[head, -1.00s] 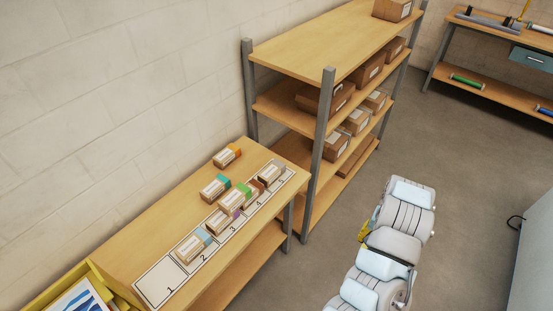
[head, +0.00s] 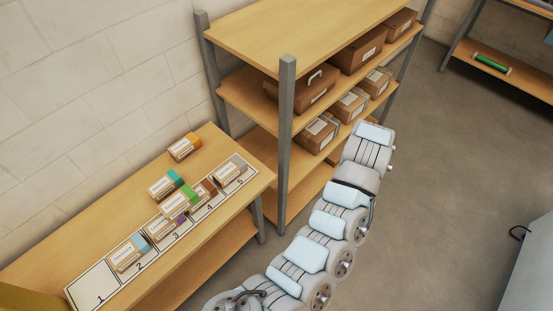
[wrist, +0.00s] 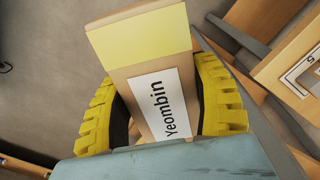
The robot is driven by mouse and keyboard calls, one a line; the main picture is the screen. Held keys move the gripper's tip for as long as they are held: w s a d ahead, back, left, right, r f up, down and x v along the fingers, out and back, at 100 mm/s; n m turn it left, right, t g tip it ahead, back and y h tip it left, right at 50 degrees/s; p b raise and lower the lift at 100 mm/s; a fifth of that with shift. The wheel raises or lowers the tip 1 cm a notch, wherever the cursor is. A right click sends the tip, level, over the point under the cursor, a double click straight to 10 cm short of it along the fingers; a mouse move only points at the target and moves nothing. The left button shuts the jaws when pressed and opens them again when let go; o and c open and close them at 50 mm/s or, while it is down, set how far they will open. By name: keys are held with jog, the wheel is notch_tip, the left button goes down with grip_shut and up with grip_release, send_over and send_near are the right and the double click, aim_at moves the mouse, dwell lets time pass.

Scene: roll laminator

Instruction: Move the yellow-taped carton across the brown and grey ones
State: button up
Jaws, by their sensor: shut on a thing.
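The yellow-taped carton (wrist: 145,60), with a white label reading "Yeombin", fills the middle of the wrist view. My gripper (wrist: 158,72) is shut on it, with a yellow ribbed finger at each side. In the head view the gripper and this carton are hidden. The brown-taped carton (head: 208,189) stands at slot 4 of the numbered strip and the grey-taped carton (head: 229,173) at slot 5, side by side. A green-taped carton (head: 179,203) sits higher, seemingly resting across the purple-taped carton (head: 160,229) and the brown one.
A blue-taped carton (head: 128,252) stands at slot 2; slot 1 is bare. Teal-taped (head: 163,186) and orange-taped (head: 184,147) cartons stand behind the strip (head: 92,288). A shelving rack with a grey post (head: 286,140) rises just right of the bench.

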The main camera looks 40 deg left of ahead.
jog(key=s+a+f+n+b, duration=0.1)
jog(key=s+a+f+n, duration=0.15)
jog(key=a+n, duration=0.4)
jog(key=s+a+f+n+b, duration=0.1)
jog(key=s+a+n, duration=0.2)
jog(key=a, duration=0.6)
jog(key=s+a+f+n+b, duration=0.2)
jog(key=a+n, duration=0.2)
jog(key=a, duration=0.4)
jog(key=shift+s+a+f+n+b, duration=0.9)
jog(key=shift+s+a+n, duration=1.4)
jog(key=shift+a, duration=0.65)
jog(key=shift+s+a+f+n+b, duration=0.75)
jog(key=shift+s+a+f+n, duration=0.35)
jog(key=shift+s+a+n, duration=1.35)
jog(key=shift+s+a+f+n+b, duration=0.9)
jog(key=shift+s+a+n, duration=1.3)
jog(key=shift+a, duration=1.2)
jog(key=shift+s+f+m, duration=0.2)
jog(key=shift+f+m, duration=0.1)
jog(key=shift+f, duration=0.2)
jog(key=o, duration=1.3)
